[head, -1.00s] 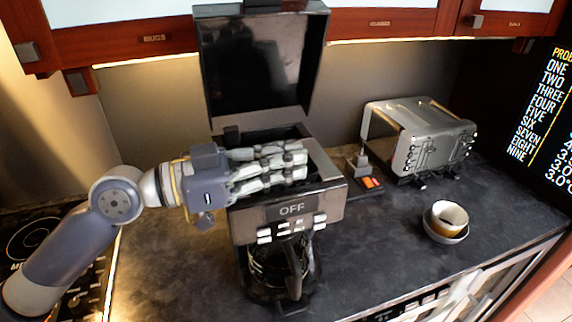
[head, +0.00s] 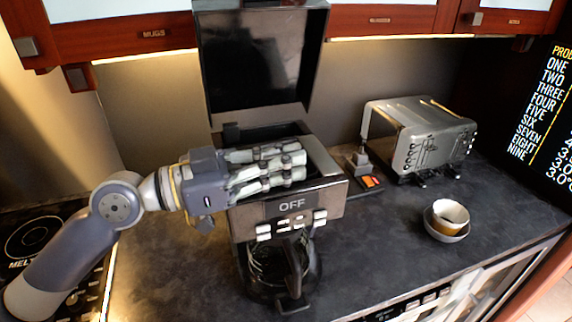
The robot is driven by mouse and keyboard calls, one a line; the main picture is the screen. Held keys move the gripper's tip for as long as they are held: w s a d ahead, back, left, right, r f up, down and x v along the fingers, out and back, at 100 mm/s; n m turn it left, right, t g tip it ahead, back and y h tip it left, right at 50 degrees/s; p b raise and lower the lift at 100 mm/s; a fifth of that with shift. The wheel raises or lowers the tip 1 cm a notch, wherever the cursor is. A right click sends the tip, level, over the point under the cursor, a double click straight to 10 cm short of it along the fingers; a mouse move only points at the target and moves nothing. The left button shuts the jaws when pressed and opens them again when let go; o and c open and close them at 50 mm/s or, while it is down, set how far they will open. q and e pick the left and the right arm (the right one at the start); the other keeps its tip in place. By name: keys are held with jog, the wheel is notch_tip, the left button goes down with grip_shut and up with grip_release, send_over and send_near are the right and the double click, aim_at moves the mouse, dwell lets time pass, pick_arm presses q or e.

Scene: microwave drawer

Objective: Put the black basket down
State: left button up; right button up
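My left gripper (head: 268,170) reaches in from the left, its fingers stretched level over the open top of the coffee maker (head: 292,208). The coffee maker's tall black lid (head: 262,68) stands raised behind. I cannot make out a separate black basket; the fingers cover much of the opening, and anything in or below them is hidden. Whether the fingers are open or shut on something does not show. A glass carafe (head: 278,268) with a dark handle sits in the lower part of the coffee maker. My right gripper is not in view.
A grey toaster oven (head: 430,138) stands at the back right. A cup (head: 449,216) sits in a small bowl (head: 446,236) on the right. The dark counter (head: 385,248) is clear between the coffee maker and bowl, and at its front left. A stove (head: 35,235) is at left.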

pick_arm(q)
jog(key=o, duration=0.3)
notch_tip(320, 180, down, 2)
jog(key=shift+s+d, duration=0.1)
jog(key=shift+r+p, duration=0.45)
jog(key=shift+p, duration=0.1)
jog(key=shift+r+p, duration=0.4)
jog(key=shift+p, duration=0.05)
jog(key=shift+a+f+b, duration=0.6)
jog(key=shift+a+b, duration=0.35)
jog(key=shift+b, duration=0.15)
jog(key=r+b+v, duration=0.1)
jog(key=b+v, duration=0.3)
jog(key=v, duration=0.6)
jog(key=shift+s+r+b, duration=0.2)
jog(key=shift+r+b, duration=0.1)
jog(key=shift+b, duration=0.05)
jog(key=shift+a, duration=0.15)
